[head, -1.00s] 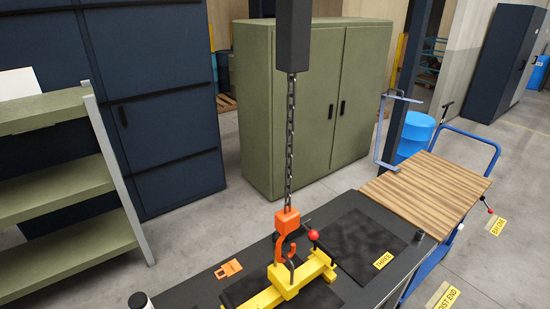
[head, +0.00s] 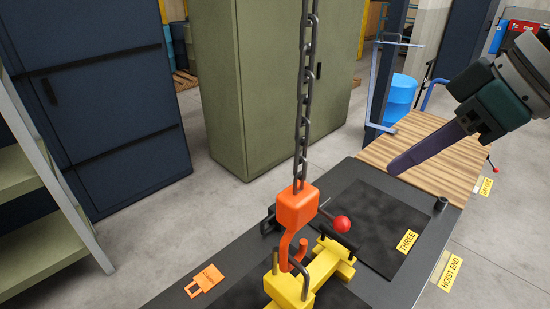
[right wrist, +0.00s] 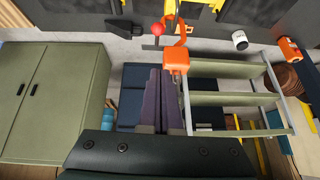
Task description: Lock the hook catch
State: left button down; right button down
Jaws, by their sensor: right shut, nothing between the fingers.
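The orange hook block (head: 297,207) hangs on a dark chain, with its orange hook (head: 288,250) below. The hook meets the dark loop on top of the yellow lifting beam (head: 330,262). A dark rod ending in a red ball (head: 342,224) sticks out to the right beside the block. My right gripper (head: 394,170) is shut and empty, up and right of the red ball and apart from it. The right wrist view shows its purple fingers (right wrist: 161,95) together, the block (right wrist: 176,60) near their tips and the red ball (right wrist: 157,29) beyond. My left gripper is out of view.
The chain (head: 304,110) hangs straight above the block. The dark bench (head: 230,255) carries an orange padlock-shaped tag (head: 205,281) and a black mat with a "THREE" label (head: 407,241). A wooden-topped cart (head: 430,150) stands behind the right gripper. A green cabinet (head: 290,80) is behind.

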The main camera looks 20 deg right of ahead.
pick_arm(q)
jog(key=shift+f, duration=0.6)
pick_arm(e)
jog(key=shift+w+d+r, duration=0.15)
jog(key=shift+w+d, duration=0.25)
jog(key=shift+w, duration=0.1)
send_over(349, 222)
jog(key=f, duration=0.8)
jog(key=shift+w+p, duration=0.35)
jog(key=shift+p, duration=0.05)
jog(key=f, duration=0.3)
jog(key=shift+s+f+p, duration=0.15)
jog(key=shift+s+p, duration=0.1)
jog(key=shift+p, duration=0.05)
jog(key=shift+s+f, duration=0.1)
jog(key=shift+f, duration=0.4)
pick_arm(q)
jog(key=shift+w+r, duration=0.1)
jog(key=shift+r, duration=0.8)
